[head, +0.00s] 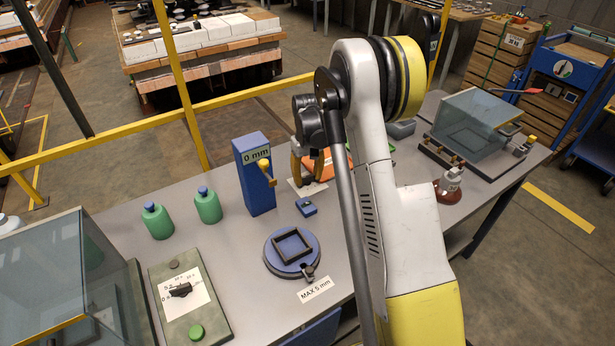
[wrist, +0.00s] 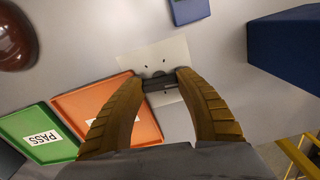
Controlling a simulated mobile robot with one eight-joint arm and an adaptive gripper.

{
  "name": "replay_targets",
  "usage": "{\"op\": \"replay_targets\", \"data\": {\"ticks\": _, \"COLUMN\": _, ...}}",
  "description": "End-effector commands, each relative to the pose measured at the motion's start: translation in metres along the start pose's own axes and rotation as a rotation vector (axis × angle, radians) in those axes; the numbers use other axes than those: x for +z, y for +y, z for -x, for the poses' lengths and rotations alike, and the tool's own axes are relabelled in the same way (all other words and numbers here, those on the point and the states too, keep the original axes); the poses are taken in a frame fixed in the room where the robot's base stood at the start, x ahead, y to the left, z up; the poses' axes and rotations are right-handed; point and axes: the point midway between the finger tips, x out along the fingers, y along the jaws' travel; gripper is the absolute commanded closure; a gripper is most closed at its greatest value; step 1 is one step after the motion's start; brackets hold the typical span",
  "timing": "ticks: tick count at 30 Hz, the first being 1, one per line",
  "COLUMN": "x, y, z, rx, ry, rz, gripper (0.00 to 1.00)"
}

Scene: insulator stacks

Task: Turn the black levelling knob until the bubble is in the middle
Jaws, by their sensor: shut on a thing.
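My gripper (wrist: 164,80) is shut on a small dark piece (wrist: 160,86) in the wrist view, over a white card (wrist: 150,59). In the head view my gripper (head: 309,160) is above the same card (head: 307,188), partly behind my arm. A round blue stand (head: 275,262) with a black square frame on top is nearer the front. A small dark knob (head: 308,270) is at its front right edge. A grey-green panel (head: 220,322) at front left carries a black pointer-like knob (head: 181,290) on a white scale. I cannot make out a bubble in either view.
A blue box marked 0 mm (head: 258,180) and a small blue block (head: 306,207) stand near the card. Green bottles (head: 158,222) are to the left. An orange tray (wrist: 145,125) and a green PASS tray (wrist: 28,122) lie beside the card. Clear cases stand at both table ends.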

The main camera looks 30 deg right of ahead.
Motion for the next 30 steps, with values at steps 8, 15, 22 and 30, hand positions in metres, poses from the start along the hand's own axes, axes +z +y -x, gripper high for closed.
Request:
{"op": "replay_targets", "data": {"ticks": 8, "x": 0.0003, "y": -0.0003, "z": -0.0009, "rx": -0.001, "ry": -0.001, "rz": 0.187, "gripper": 0.89}}
{"op": "replay_targets", "data": {"ticks": 15, "x": 0.0003, "y": -0.0004, "z": -0.001, "rx": -0.001, "ry": -0.001, "rz": 0.277, "gripper": 0.89}}
{"op": "replay_targets", "data": {"ticks": 22, "x": 0.0004, "y": -0.0005, "z": -0.0011, "rx": -0.001, "ry": -0.001, "rz": 0.307, "gripper": 0.89}}
{"op": "replay_targets", "data": {"ticks": 30, "x": 0.0004, "y": -0.0005, "z": -0.0011, "rx": -0.001, "ry": -0.001, "rz": 0.309, "gripper": 0.89}}
